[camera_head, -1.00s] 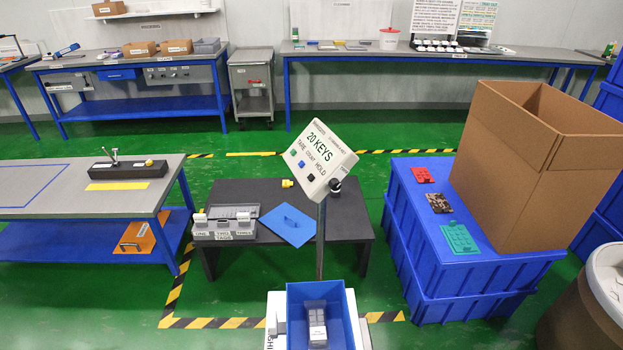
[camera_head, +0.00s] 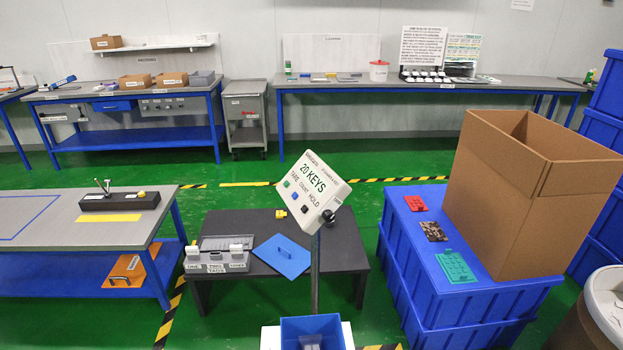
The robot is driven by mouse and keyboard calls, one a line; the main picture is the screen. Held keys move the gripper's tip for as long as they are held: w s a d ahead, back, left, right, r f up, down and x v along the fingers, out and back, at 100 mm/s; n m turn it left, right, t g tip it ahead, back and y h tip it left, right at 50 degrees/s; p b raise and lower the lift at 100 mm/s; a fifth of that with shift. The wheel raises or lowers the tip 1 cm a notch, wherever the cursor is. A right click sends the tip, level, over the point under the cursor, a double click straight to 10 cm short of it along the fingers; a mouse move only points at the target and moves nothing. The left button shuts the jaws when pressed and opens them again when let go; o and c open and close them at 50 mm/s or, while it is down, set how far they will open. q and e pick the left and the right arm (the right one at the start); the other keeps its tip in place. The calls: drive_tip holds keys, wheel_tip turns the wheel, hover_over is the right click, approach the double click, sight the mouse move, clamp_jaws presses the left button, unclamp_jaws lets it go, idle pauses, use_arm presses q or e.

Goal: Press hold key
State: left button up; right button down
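A white tilted key panel (camera_head: 315,190) reading "20 KEYS" stands on a thin post in the middle of the head view. Below its display are a green key, a blue key and a dark key labelled TARE, COUNT and HOLD. The dark hold key (camera_head: 305,208) is the lowest of the row. A black knob (camera_head: 328,216) sits at the panel's lower right. In front of the post, a blue bin (camera_head: 312,325) with grey contents stands on a white base, cut off by the bottom edge. Neither of my grippers is in view.
A low dark table (camera_head: 335,258) behind the post holds a grey tray (camera_head: 215,262) and a blue lid (camera_head: 282,256). Blue crates (camera_head: 450,305) with a large cardboard box (camera_head: 530,195) stand at right. A grey workbench (camera_head: 70,228) stands at left. Green floor lies between.

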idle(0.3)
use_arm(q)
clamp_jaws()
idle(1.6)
